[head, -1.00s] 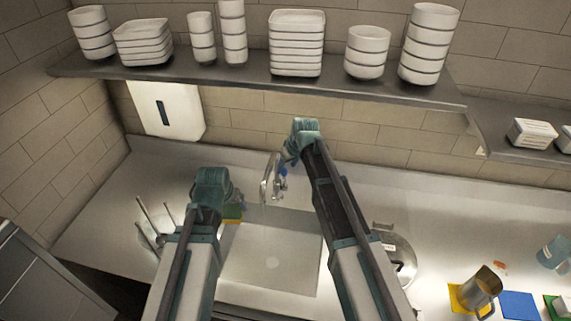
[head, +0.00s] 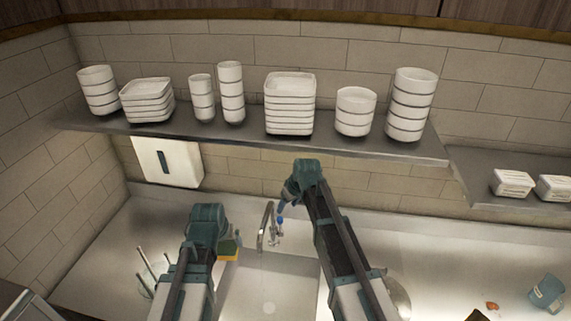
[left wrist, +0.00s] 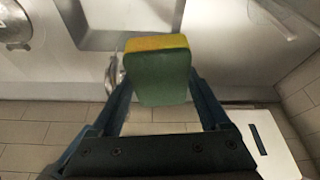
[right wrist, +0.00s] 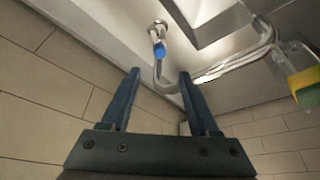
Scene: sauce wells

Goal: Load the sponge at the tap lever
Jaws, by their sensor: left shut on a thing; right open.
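My left gripper (left wrist: 160,88) is shut on the green and yellow sponge (left wrist: 162,72), which sits between its fingertips. In the head view the sponge (head: 229,252) is held at the left of the tap, near the sink's back left corner. The tap (head: 264,226) is a bent chrome spout with a small blue-marked lever (right wrist: 159,50) at its base. My right gripper (right wrist: 160,78) is open and empty. Its fingers point towards the lever, which lies beyond the fingertips, with the spout crossing close to the right finger. In the head view my right forearm partly covers that gripper.
The sink basin (head: 245,290) lies below the tap. A shelf (head: 350,147) with stacked white dishes runs above my arms. A white dispenser (head: 168,162) hangs on the wall at the left. Utensils (head: 150,265) stand left of my left arm. A blue cup (head: 546,291) stands far right.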

